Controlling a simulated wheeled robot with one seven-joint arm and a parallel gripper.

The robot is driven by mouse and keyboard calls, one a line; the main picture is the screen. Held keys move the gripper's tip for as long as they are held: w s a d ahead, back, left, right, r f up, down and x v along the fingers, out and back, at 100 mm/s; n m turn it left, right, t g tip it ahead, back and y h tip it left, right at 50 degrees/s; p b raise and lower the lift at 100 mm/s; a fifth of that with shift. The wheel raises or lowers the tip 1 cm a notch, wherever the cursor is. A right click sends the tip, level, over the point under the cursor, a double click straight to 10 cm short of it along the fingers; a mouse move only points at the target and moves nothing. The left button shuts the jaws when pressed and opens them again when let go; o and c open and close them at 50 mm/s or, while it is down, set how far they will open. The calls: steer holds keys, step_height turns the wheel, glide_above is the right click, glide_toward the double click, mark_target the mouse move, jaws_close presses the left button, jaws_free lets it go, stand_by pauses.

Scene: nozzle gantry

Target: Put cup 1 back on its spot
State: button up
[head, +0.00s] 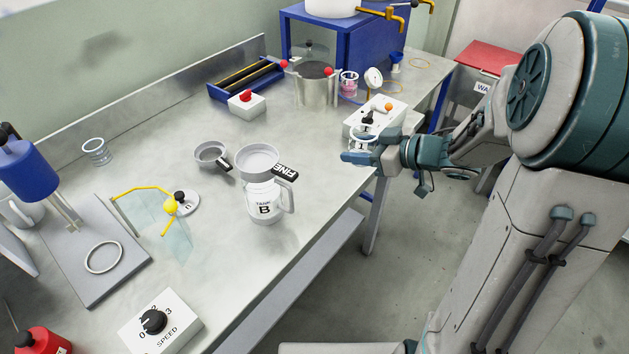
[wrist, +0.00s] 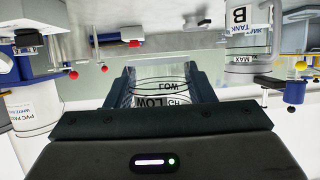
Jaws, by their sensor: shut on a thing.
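My gripper (head: 358,150) is over the right front edge of the bench, in front of a white box with knobs. Its blue fingers are shut on a clear cup (head: 362,135), which shows only in part in the head view. In the wrist view the clear cup (wrist: 164,88), with black level lines and the word LOW, sits between the two fingers (wrist: 164,100). I cannot read for certain which number it bears. A thin yellow ring outline (head: 394,89) is on the bench behind the box; I cannot tell whether it is the cup's spot.
The white knob box (head: 387,108) is close behind my gripper. A pink-filled cup (head: 348,85) and a steel pot (head: 314,92) stand further back. A white TANK B jug (head: 262,203) stands left, near the front edge. Another clear cup (head: 96,152) is far left. Bench between is mostly clear.

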steer(key=b, duration=0.2)
glide_above(313, 176)
step_height(313, 176, down, 7)
steer(key=shift+r, duration=0.1)
steer(key=shift+f, duration=2)
steer(key=shift+f+b, duration=0.15)
steer(key=shift+b, duration=0.2)
steer(key=o, duration=0.9)
steer(key=shift+o, duration=0.2)
